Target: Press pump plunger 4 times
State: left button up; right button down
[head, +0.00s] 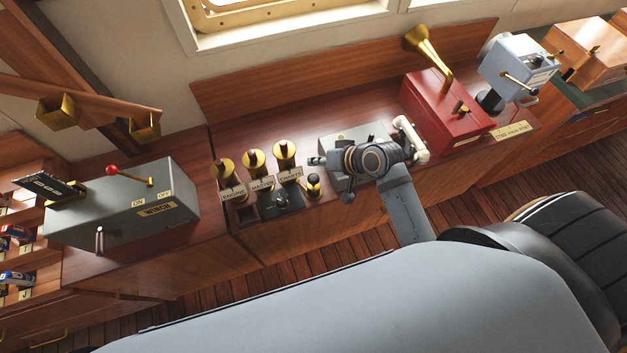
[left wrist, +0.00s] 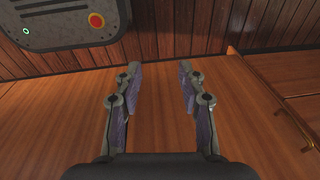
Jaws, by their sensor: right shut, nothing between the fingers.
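My right gripper (head: 349,160) is over a grey box (head: 343,136) on the wooden console in the head view. It is shut and holds nothing. The gripper and wrist cover much of the box's top and front. A cream pipe or handle (head: 412,138) stands at the box's right side. I cannot make out the pump plunger; it may be hidden behind the gripper, and I cannot tell whether they touch. My left gripper (left wrist: 158,82) is open and empty in the left wrist view, in front of a wooden panel.
Brass-topped tubes (head: 253,160) labelled Engine, Master and Charts stand left of the grey box. A grey winch box (head: 125,205) with a red-knobbed lever is farther left. A red box (head: 445,108) with a brass horn is right. A grey panel with a red button (left wrist: 96,20) shows upper left.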

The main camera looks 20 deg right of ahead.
jog(key=b, duration=0.4)
send_over(316, 179)
notch_tip(316, 179, down, 4)
jog(key=shift+f, duration=0.95)
pick_arm(q)
jog(key=f, duration=0.1)
jog(key=s+f, duration=0.1)
jog(key=f, duration=0.3)
jog(key=shift+s+d+f, duration=0.15)
jog(key=shift+s+f, duration=0.05)
jog(key=shift+s, duration=0.05)
jog(key=shift+w, duration=0.1)
pick_arm(e)
jog(key=shift+f, duration=0.4)
